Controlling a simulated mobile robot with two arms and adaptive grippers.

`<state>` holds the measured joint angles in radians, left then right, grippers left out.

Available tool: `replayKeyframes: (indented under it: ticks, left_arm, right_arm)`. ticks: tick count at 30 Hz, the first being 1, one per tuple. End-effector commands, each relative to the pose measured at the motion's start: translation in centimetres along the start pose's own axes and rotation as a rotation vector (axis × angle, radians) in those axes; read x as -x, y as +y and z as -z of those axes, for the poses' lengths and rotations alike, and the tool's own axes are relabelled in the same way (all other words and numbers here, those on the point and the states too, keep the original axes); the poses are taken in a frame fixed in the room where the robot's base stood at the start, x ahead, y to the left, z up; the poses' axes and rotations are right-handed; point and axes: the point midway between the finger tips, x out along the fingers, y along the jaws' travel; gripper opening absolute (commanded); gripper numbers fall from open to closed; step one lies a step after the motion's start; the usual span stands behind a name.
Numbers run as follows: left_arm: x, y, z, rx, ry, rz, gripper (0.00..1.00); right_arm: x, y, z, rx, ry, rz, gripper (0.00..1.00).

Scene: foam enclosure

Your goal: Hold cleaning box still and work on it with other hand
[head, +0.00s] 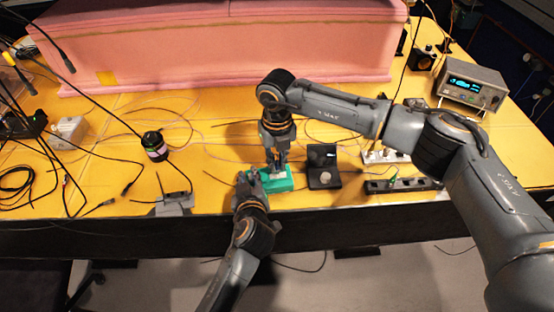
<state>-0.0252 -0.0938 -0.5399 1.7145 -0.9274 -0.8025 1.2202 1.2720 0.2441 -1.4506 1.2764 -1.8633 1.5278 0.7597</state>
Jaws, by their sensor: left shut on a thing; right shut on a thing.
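The cleaning box is a small green box (283,185) on the yellow table near its front edge. My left gripper (250,179), its arm rising from the bottom, is shut on the left end of the box. My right gripper (275,166) reaches down from above, shut at the top of the box. Its fingers and wrist cover the box's upper middle, so the exact spot it grips is hard to make out.
A black open case (323,170) stands close to the right of the box. Beyond it lie a dark power strip (400,186) and a meter (472,86). A black jar (154,146) and a grey stand (174,204) are to the left. Pink foam (220,50) walls the back; loose cables cross the table.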

Motion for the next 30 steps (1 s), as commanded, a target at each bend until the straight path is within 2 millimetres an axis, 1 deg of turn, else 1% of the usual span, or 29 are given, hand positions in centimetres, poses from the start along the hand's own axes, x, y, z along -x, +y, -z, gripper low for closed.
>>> replayKeyframes:
  ticks: [1, 13, 30]
  left_arm:
    - [-0.01, -0.46, -1.15, -0.002, -0.022, 0.011, 0.0]
    - [-0.01, -0.47, -1.15, -0.002, -0.022, 0.011, 0.0]
    - [-0.01, -0.48, -1.14, -0.002, -0.022, 0.011, 0.0]
  right_arm:
    - [-0.16, 0.01, 0.01, 0.0, 0.0, 0.0, 0.0]
    - [-0.56, 0.0, 0.0, 0.0, 0.0, 0.0, 0.0]
    - [-0.48, -0.53, 0.07, 0.0, 0.0, 0.0, 0.0]
